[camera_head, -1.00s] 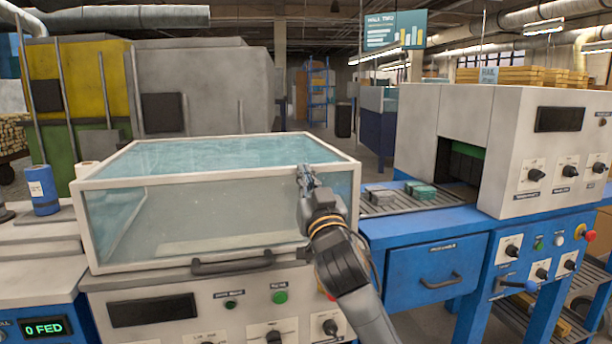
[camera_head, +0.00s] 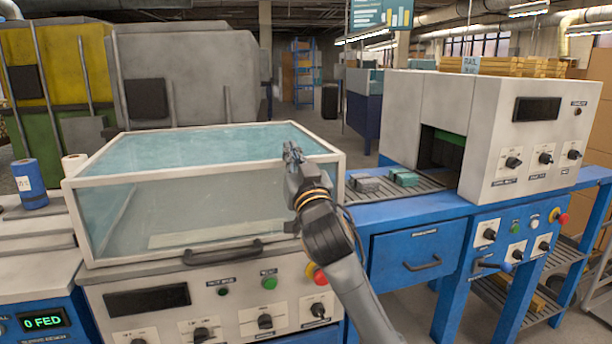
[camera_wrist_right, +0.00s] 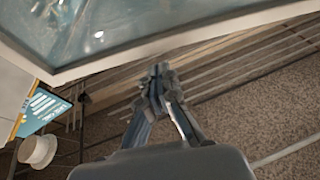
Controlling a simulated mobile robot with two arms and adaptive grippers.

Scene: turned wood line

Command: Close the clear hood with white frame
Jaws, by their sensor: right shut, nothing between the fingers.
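The clear hood with white frame (camera_head: 205,178) sits lowered over the machine at the left centre, its front handle (camera_head: 222,252) low at the bed's front edge. Its bottom frame appears to rest on the machine body; any small gap cannot be made out. My right gripper (camera_head: 291,152) is shut and empty, in front of the hood's right front corner. In the right wrist view my right gripper (camera_wrist_right: 158,80) shows its fingertips together, with the hood's white frame (camera_wrist_right: 130,58) and clear panel just beyond. Contact with the hood cannot be told. My left gripper is out of view.
A roller conveyor (camera_head: 440,191) with grey and green blocks (camera_head: 403,178) lies to the right, before a white machine (camera_head: 490,130). A blue bottle (camera_head: 30,184) and a white roll (camera_head: 75,166) stand at the left.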

